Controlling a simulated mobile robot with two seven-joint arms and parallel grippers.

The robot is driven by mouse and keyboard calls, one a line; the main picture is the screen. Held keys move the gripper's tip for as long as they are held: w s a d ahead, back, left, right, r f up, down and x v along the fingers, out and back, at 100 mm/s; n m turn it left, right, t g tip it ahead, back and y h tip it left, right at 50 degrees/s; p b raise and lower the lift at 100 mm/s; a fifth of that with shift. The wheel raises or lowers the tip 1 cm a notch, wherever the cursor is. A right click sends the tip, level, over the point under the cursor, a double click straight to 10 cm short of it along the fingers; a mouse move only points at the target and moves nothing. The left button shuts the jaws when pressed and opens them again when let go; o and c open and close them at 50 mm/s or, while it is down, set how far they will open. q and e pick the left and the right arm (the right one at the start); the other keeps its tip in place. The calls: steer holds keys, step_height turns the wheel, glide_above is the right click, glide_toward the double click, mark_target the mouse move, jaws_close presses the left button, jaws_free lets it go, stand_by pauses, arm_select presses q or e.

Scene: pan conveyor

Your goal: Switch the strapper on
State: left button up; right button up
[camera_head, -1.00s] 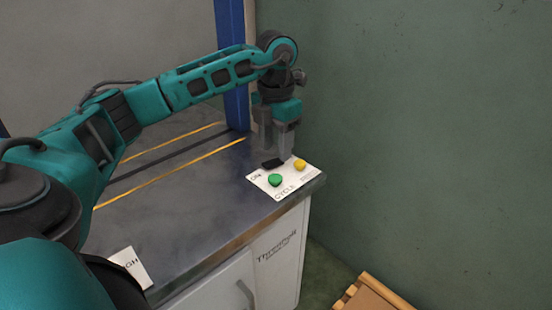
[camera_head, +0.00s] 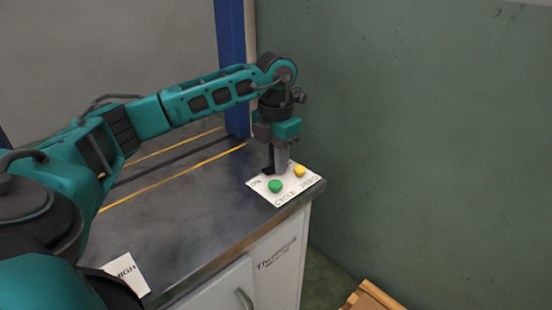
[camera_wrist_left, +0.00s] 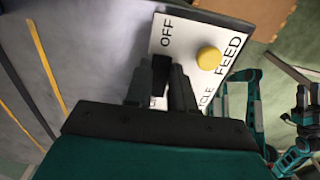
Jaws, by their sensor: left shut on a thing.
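A white control panel (camera_head: 256,188) lies on the front corner of the cabinet top. It bears a black switch (camera_wrist_left: 161,50), a green button (camera_head: 275,186) and a yellow button (camera_head: 300,171), which also shows in the left wrist view (camera_wrist_left: 208,58). Printed words read ON, OFF, CYCLE and FEED. My left gripper (camera_head: 275,167) points down at the panel, behind the green button. In the left wrist view its fingers (camera_wrist_left: 161,75) stand on either side of the black switch, shut on it. Which way the switch is tilted is hard to tell.
The metal cabinet top (camera_head: 190,215) has yellow strips and a sign reading HIGH (camera_head: 127,270). A blue post (camera_head: 232,60) rises behind my left arm. A green wall (camera_head: 430,120) is to the right, with a wooden pallet (camera_head: 372,298) below. Teal and dark arm parts show at the wrist view's right.

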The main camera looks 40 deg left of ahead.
arm_select(q)
jaws_close()
steer(key=t+b, duration=0.2)
steer(key=shift+s+a+f+b, duration=0.1)
steer(key=shift+s+f+b, duration=0.2)
steer(key=shift+b, duration=0.1)
steer(key=shift+s+t+b, duration=0.15)
steer(key=shift+t+b, duration=0.3)
steer(key=shift+t, duration=0.05)
steer(key=shift+s+r+t, duration=0.15)
steer(key=shift+r+t, duration=0.2)
steer(key=shift+t, duration=0.35)
steer(key=shift+r+t, duration=0.1)
steer(key=shift+t, duration=0.2)
arm_select(e)
steer(key=shift+w+a+f+y, duration=0.3)
steer(key=shift+a+f, duration=0.3)
steer(key=shift+f, duration=0.05)
arm_select(q)
steer(key=o, duration=0.8)
jaws_free()
arm_select(e)
steer(key=shift+s+d+f, duration=0.15)
steer(key=shift+s+f, duration=0.05)
steer(key=shift+f, duration=0.15)
